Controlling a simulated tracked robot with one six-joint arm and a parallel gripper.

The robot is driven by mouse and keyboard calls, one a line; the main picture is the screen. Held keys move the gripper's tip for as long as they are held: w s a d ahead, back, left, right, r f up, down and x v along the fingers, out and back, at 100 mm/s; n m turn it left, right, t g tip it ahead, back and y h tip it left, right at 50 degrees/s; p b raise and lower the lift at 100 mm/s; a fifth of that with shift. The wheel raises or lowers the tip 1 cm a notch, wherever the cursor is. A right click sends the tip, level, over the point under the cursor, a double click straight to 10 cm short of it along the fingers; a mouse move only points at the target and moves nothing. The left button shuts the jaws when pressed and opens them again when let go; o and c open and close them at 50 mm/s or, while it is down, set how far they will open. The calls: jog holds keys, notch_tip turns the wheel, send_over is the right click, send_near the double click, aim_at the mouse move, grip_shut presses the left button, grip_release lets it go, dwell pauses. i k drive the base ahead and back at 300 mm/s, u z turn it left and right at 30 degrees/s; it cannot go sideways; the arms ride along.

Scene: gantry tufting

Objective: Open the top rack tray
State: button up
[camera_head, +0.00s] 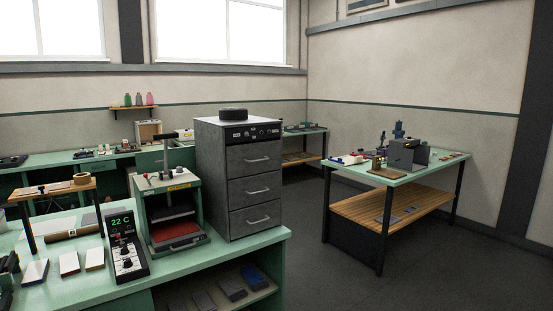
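A grey rack cabinet (214,200) stands on the near green bench, right of centre. It has three stacked drawer-like trays, each with a pale bar handle. The top tray (257,168) is closed, its front level with the two below. Its handle (258,160) is in plain view with nothing in front of it. The middle tray (238,189) and bottom tray (240,224) are closed too. My gripper is not in view.
A green-framed machine (185,205) stands just left of the rack. A display unit reading 22 C (125,245) and pale blocks lie further left on the green bench (215,262). Dark floor (310,255) is open between this bench and the right-hand table (440,168).

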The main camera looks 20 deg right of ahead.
aim_at(243, 160)
jog(key=z, duration=0.25)
jog(key=i, duration=0.75)
jog(key=u, duration=0.55)
jog(key=i, duration=0.7)
jog(key=u, duration=0.5)
